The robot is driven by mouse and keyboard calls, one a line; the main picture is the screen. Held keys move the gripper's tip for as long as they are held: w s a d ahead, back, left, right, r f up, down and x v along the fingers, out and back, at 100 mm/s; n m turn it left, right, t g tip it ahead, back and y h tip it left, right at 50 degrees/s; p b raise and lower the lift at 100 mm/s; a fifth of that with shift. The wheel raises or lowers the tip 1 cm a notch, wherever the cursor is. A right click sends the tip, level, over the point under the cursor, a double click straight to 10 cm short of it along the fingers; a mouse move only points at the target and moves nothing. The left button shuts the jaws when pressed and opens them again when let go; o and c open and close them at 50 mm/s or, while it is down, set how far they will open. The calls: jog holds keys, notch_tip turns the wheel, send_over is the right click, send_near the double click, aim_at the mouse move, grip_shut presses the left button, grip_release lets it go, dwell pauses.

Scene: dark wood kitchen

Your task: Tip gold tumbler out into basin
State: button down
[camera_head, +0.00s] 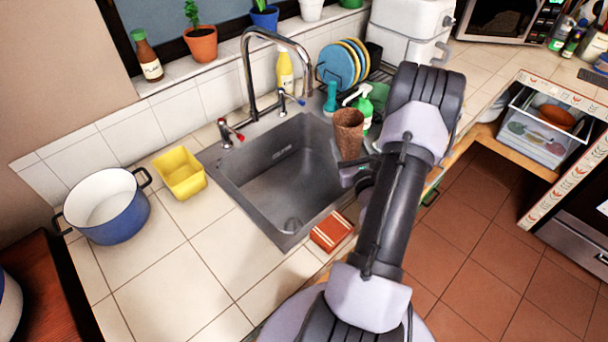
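A brown-gold tumbler (348,133) stands upright at the right rim of the steel basin, its open top facing up. My gripper (352,175) is at the tumbler's lower part, partly hidden behind my own arm. The fingers seem to meet the tumbler's base, but the view does not show whether they are closed on it. The tumbler's contents cannot be seen. The sink basin (270,190) is empty, with a drain near its front. The tumbler is over or just beside the basin's right edge.
A curved faucet (247,70) with red and blue taps rises behind the basin. A green spray bottle (363,105) and a dish rack with plates (338,66) stand behind the tumbler.

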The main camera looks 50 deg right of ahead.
aim_at(344, 147)
jog(key=n, duration=0.1)
jog(key=r+n+b, duration=0.1)
jog(key=n, duration=0.1)
jog(key=r+n+b, duration=0.1)
jog(key=shift+w+a+r+n+t, duration=0.25)
jog(key=shift+a+n+t, duration=0.05)
jog(key=shift+a, duration=0.1)
jog(key=shift+a+f+n+b, duration=0.1)
jog(key=shift+f+n+b, duration=0.2)
jog(key=shift+b, duration=0.15)
jog(key=shift+w+a+n+b, duration=0.15)
jog(key=shift+n+b, duration=0.4)
jog(key=shift+n, duration=0.05)
jog(key=n, duration=0.1)
jog(key=n+b, duration=0.2)
jog(key=n, duration=0.1)
jog(key=shift+s+d+t, duration=0.2)
jog(key=shift+d+t, duration=0.1)
jog(key=shift+t, duration=0.1)
jog(key=shift+r+n+y+b, duration=0.1)
jog(key=shift+n+y+b, duration=0.3)
jog(key=shift+n, duration=1.2)
jog(key=shift+w+a+n+t+b, duration=0.25)
jog(key=shift+n+b, duration=0.3)
jog(key=shift+b, duration=0.3)
jog(key=shift+w+a+n+t+b, duration=0.15)
jog(key=shift+a+n+b, duration=0.15)
jog(key=shift+n+b, duration=0.4)
